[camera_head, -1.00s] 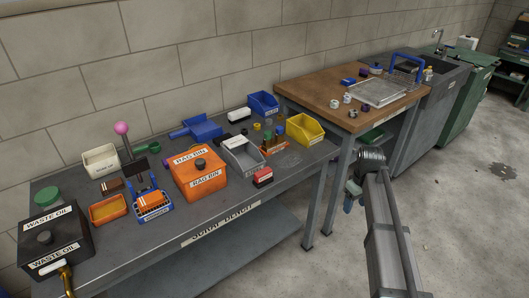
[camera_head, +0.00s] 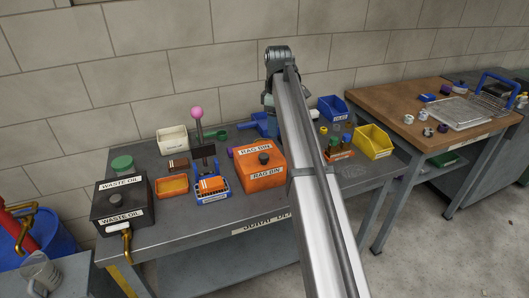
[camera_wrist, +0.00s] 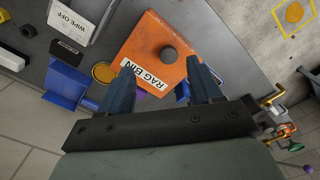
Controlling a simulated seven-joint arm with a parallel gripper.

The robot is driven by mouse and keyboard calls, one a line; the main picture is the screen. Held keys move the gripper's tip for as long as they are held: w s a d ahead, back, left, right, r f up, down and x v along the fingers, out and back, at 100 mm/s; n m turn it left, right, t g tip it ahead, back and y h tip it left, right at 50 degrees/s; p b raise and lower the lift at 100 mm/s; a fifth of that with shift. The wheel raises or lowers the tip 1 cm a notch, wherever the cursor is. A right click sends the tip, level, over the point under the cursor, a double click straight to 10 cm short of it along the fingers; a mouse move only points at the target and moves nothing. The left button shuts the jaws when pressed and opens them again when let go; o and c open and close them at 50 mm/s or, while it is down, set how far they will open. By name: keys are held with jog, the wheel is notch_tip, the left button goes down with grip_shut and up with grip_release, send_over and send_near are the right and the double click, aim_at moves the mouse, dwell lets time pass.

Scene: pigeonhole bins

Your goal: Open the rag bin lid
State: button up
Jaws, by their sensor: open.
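The rag bin (camera_head: 272,180) is an orange box with white RAG BIN labels, standing mid-bench in the head view. Its lid (camera_head: 248,158) is down and has a round black knob (camera_head: 264,158). In the wrist view the bin (camera_wrist: 140,45) and its knob (camera_wrist: 168,54) lie beyond my fingertips, and one label shows between the fingers. My gripper (camera_wrist: 161,64) is open and empty, above the bin and apart from the knob. In the head view my arm crosses just right of the bin, and the fingers are hard to make out.
Left of the bin stand a blue holder (camera_head: 212,196), an orange tray (camera_head: 171,186), a pink-knobbed lever (camera_head: 198,114) and the black waste oil box (camera_head: 123,206). To the right are a yellow bin (camera_head: 374,141) and a wooden-topped table (camera_head: 400,92). A block wall (camera_head: 150,60) rises behind.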

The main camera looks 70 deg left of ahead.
aim_at(264, 155)
jog(key=s+a+r, duration=0.2)
jog(key=s, duration=0.2)
jog(key=shift+n, duration=0.4)
jog(key=f, duration=1.3)
jog(key=shift+w+d+f, duration=0.2)
jog(key=shift+w+f, duration=0.05)
jog(key=shift+f, duration=0.15)
jog(key=shift+c, duration=0.5)
grip_shut()
